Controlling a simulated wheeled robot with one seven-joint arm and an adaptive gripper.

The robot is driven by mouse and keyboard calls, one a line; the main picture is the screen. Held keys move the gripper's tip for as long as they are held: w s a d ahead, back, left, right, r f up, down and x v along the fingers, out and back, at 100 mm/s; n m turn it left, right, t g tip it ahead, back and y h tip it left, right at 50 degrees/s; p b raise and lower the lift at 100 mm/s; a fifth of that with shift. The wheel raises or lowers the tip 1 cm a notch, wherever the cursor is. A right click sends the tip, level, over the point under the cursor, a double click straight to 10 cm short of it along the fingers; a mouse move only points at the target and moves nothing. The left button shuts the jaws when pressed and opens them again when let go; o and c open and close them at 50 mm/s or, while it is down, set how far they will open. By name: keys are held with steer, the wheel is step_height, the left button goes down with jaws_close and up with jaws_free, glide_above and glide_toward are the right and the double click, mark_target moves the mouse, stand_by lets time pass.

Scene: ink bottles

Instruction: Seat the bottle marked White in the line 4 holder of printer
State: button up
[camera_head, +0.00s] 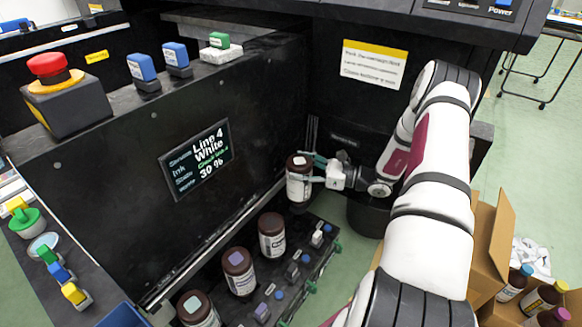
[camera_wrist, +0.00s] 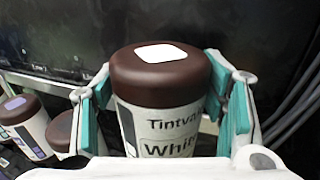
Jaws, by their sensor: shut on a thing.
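My gripper (camera_head: 312,170) is shut on a bottle (camera_head: 299,187) with a brown cap and a pale square on top. In the wrist view the White bottle (camera_wrist: 160,120) stands upright between the teal finger pads, its label reading "Tintva..." and "White". It is at the far end of the row of holders, beyond the last standing bottle. The line 4 holder is hidden, and I cannot tell whether the bottle touches it. The printer's screen (camera_head: 196,159) reads Line 4, White, 30 %.
Three other brown-capped bottles (camera_head: 272,236) stand in the row towards the front, beside small valves and knobs (camera_head: 293,270). The black printer wall (camera_head: 110,190) rises close to the left. An open cardboard box (camera_head: 487,255) with several bottles stands at the right.

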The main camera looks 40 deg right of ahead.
steer(key=shift+f+n+g+y+b, duration=0.45)
steer(key=shift+f+b, duration=0.5)
steer(key=shift+f, duration=0.7)
steer(key=shift+f+b, duration=1.7)
steer(key=shift+f, duration=0.75)
steer(key=shift+f+b, duration=0.6)
steer(key=shift+f, duration=0.4)
steer(key=shift+f+b, duration=0.6)
steer(key=shift+f, duration=0.05)
steer(key=shift+d+f, duration=0.1)
steer(key=shift+f, duration=0.4)
steer(key=o, duration=2)
